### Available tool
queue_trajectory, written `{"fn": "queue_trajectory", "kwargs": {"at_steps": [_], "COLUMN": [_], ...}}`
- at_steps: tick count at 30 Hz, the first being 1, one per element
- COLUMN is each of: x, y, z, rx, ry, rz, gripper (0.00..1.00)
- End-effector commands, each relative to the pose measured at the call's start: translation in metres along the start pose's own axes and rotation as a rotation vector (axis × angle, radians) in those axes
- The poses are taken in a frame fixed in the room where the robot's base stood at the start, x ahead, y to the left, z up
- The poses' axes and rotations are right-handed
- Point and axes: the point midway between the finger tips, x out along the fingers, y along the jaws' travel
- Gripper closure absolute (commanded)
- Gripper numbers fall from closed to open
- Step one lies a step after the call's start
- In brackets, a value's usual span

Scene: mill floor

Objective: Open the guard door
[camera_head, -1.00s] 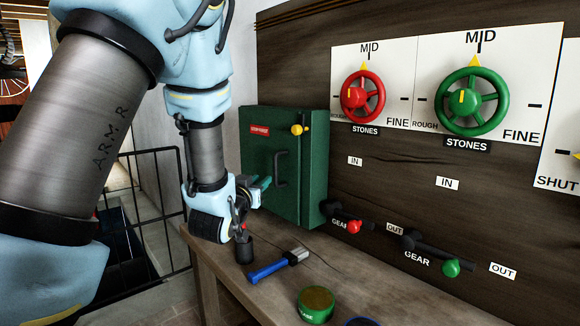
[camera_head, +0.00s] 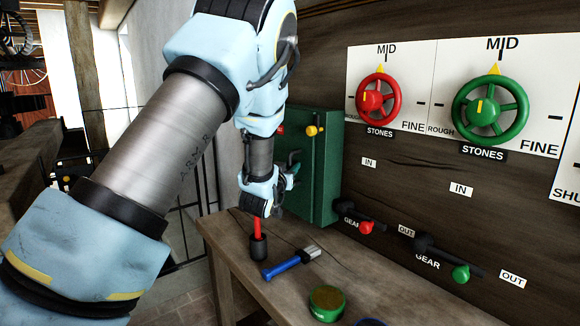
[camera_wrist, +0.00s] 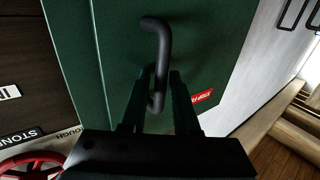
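The guard door is the front of a green wall box (camera_head: 325,165), and it looks shut. Its black bar handle (camera_wrist: 158,40) stands out in the wrist view, with a red label (camera_wrist: 202,97) beside it.
Red (camera_head: 379,98) and green (camera_head: 490,110) handwheels and two gear levers are to the right. A railing stands behind my arm.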

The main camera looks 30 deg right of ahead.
Motion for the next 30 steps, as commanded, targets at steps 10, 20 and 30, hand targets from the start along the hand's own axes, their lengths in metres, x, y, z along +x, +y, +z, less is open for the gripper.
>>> {"fn": "queue_trajectory", "kwargs": {"at_steps": [10, 20, 30], "x": [-0.0003, -0.0004, -0.0004], "y": [-0.0001, -0.0001, 0.0000], "z": [0.0000, -0.0001, -0.0002], "rx": [0.000, -0.001, -0.001], "ry": [0.000, 0.000, 0.000], "rz": [0.000, 0.000, 0.000], "gripper": [0.92, 1.00, 1.00]}}
